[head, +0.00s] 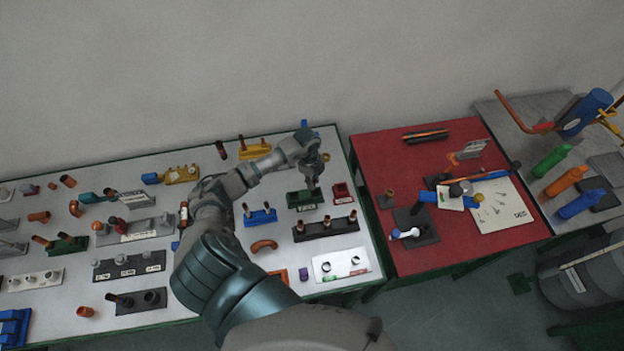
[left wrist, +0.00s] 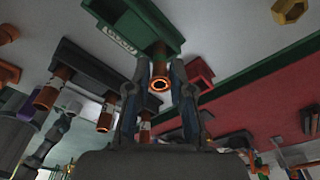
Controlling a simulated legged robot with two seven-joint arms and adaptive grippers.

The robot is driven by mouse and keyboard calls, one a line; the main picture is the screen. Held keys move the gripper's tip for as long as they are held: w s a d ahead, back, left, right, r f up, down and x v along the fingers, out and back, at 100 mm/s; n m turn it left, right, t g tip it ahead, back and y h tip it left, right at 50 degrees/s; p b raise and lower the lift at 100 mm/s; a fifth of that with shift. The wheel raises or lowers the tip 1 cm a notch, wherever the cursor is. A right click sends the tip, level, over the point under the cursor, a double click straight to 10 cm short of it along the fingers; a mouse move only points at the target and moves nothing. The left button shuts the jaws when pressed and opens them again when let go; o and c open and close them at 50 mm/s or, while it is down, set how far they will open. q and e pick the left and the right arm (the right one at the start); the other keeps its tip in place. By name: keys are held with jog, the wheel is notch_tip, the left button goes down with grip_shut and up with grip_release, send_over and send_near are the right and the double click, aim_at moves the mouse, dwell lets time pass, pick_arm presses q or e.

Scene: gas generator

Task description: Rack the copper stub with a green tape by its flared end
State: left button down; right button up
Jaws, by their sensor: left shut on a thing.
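My left gripper (head: 312,184) is low over the small green rack (head: 305,199) on the white table. In the left wrist view the gripper (left wrist: 160,72) is shut on a copper stub (left wrist: 160,82), with one finger on each side and its open end towards the camera. The stub's far part meets the green rack (left wrist: 150,15) there; I cannot tell whether it is seated or only in front of it. My right gripper is not in view.
A dark rack with copper stubs (head: 325,229) stands just in front of the green one. A small red block (head: 342,193) is close on its right, a blue rack (head: 260,215) on its left. The red table (head: 375,155) adjoins at right.

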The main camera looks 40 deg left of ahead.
aim_at(314, 191)
pick_arm(q)
jog(key=shift+d+f, duration=0.2)
jog(key=shift+d, duration=0.3)
jog(key=shift+d+f+b, duration=0.1)
jog(key=shift+d+b, duration=0.2)
jog(key=shift+d, duration=0.05)
jog(key=shift+f, duration=0.25)
jog(key=shift+a+f+b, duration=0.3)
jog(key=shift+a+f, duration=0.05)
jog(key=shift+a, duration=0.05)
jog(key=shift+a+f, duration=0.3)
jog(key=shift+f, duration=0.2)
jog(key=shift+d+f+b, duration=0.1)
jog(key=shift+b, duration=0.2)
jog(key=shift+d+f, duration=0.15)
jog(key=shift+d, duration=0.15)
jog(key=c, duration=1.1)
grip_release()
jog(key=shift+d, duration=0.1)
jog(key=shift+o, duration=0.8)
jog(key=shift+a+r, duration=0.25)
jog(key=shift+r, duration=0.1)
jog(key=r, duration=1.1)
jog(key=shift+a+r, duration=0.1)
jog(key=shift+a, duration=0.15)
jog(key=shift+a+r, duration=0.1)
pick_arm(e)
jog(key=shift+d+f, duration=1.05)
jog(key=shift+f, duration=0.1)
